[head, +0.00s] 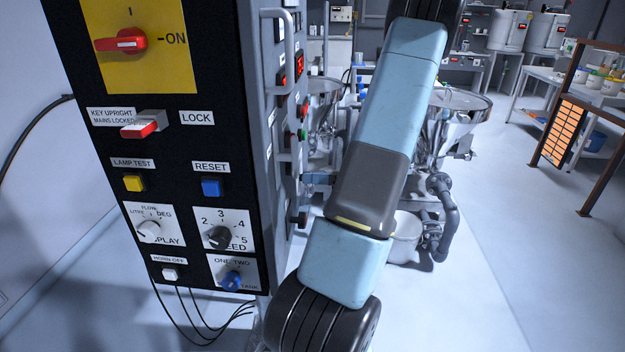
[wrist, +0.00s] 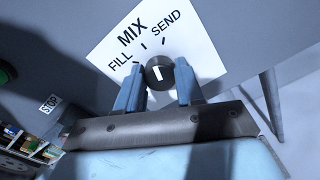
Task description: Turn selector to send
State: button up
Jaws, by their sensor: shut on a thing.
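The selector (wrist: 160,72) is a round black knob with a short white mark, on a white plate (wrist: 195,42) lettered FILL, MIX and SEND. The plate shows tilted in the wrist view, with FILL at left, MIX at upper left and SEND at the top. The white mark runs nearly upright in the picture, its upper end leaning slightly left. I cannot tell surely which tick it points at. My gripper (wrist: 160,66) has one blue finger on each side of the knob and is shut on it.
A black control panel (head: 187,190) with switches, buttons and small knobs stands at left in the head view. A grey grab handle (head: 291,85) runs along the cabinet's side. Steel hoppers and pipes (head: 445,215) stand behind my arm.

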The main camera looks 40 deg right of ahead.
jog(key=m, duration=0.5)
jog(key=shift+d, duration=0.1)
jog(key=shift+m, duration=0.3)
dwell(0.4)
jog(key=o, duration=1)
jog(key=shift+o, duration=0.2)
jog(key=v, duration=1.3)
jog(key=shift+s+d, duration=0.25)
jog(key=shift+d, duration=0.05)
jog(key=shift+f, duration=0.1)
